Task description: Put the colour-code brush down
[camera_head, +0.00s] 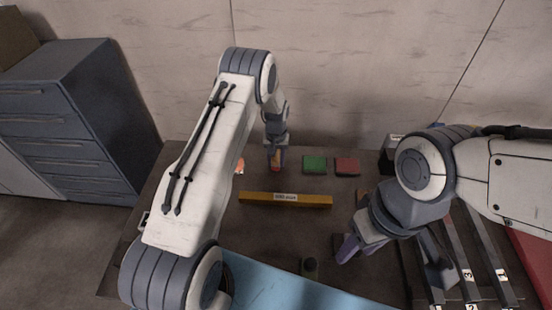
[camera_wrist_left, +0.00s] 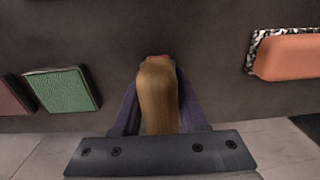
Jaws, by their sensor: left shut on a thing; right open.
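The brush (camera_wrist_left: 158,95) has a tan, wooden-looking handle and sits between the purple fingers of my left gripper (camera_wrist_left: 157,105) in the left wrist view. In the head view my left gripper (camera_head: 276,163) is at the far part of the table, left of a green pad (camera_head: 315,164), with a bit of orange showing at its fingers. The brush's far end is mostly hidden behind its handle, and I cannot tell whether it touches the table. My right gripper (camera_head: 347,248) is open and empty over the table, right of the middle.
A red pad (camera_head: 347,166) lies right of the green one. An orange pad (camera_wrist_left: 285,55) lies on a black-and-white speckled base. A yellow labelled bar (camera_head: 285,199) crosses the table. Numbered dark rails (camera_head: 488,255) stand right.

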